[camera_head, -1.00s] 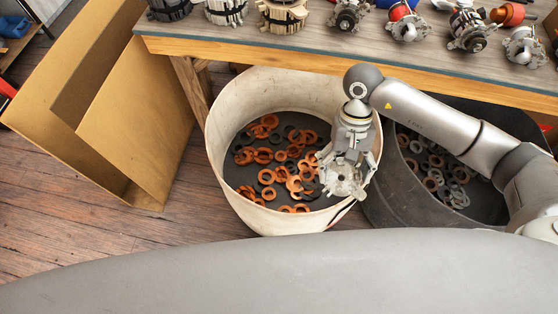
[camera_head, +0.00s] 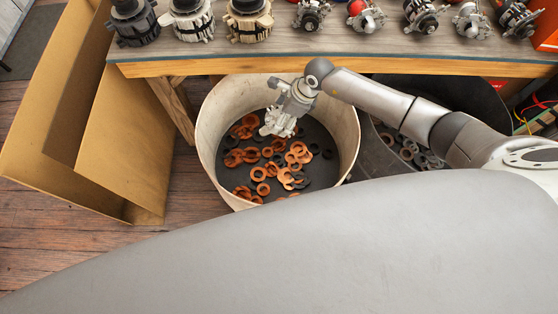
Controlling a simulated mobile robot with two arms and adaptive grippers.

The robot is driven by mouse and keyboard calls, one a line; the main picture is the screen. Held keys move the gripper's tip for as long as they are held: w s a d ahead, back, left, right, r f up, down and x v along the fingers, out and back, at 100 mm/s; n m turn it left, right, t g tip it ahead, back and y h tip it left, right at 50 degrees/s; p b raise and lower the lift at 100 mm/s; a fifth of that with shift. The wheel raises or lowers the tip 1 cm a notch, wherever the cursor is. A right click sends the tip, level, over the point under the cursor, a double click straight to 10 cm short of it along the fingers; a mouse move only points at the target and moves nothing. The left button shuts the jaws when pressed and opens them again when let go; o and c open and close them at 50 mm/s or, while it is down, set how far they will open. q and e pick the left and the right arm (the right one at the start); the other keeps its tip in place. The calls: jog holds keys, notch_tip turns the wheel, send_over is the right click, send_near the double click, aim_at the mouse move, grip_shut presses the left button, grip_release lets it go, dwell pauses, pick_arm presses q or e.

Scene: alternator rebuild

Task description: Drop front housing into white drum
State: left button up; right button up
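The white drum (camera_head: 208,150) stands on the floor below the workbench, with several orange and dark rings lying on its dark bottom. My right gripper (camera_head: 281,115) reaches in from the right and hangs over the drum's opening, tilted down and to the left. It is shut on the front housing (camera_head: 277,124), a pale silver metal part seen at an angle and partly hidden by the fingers. The housing is inside the drum's outline, above the rings. My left gripper is not in view.
A dark drum (camera_head: 372,150) with grey rings stands to the right, partly behind my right arm. A tall cardboard box (camera_head: 125,140) is at the left. The workbench (camera_head: 230,56) carries several alternator parts along the top.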

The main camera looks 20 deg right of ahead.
aim_at(285, 122)
jog(key=shift+w+f+m, duration=0.15)
jog(key=shift+m, duration=0.15)
notch_tip(285, 122, down, 6)
jog(key=b, duration=0.4)
jog(key=shift+b, duration=0.3)
jog(key=o, duration=1.1)
jog(key=shift+o, duration=0.8)
jog(key=v, duration=1.2)
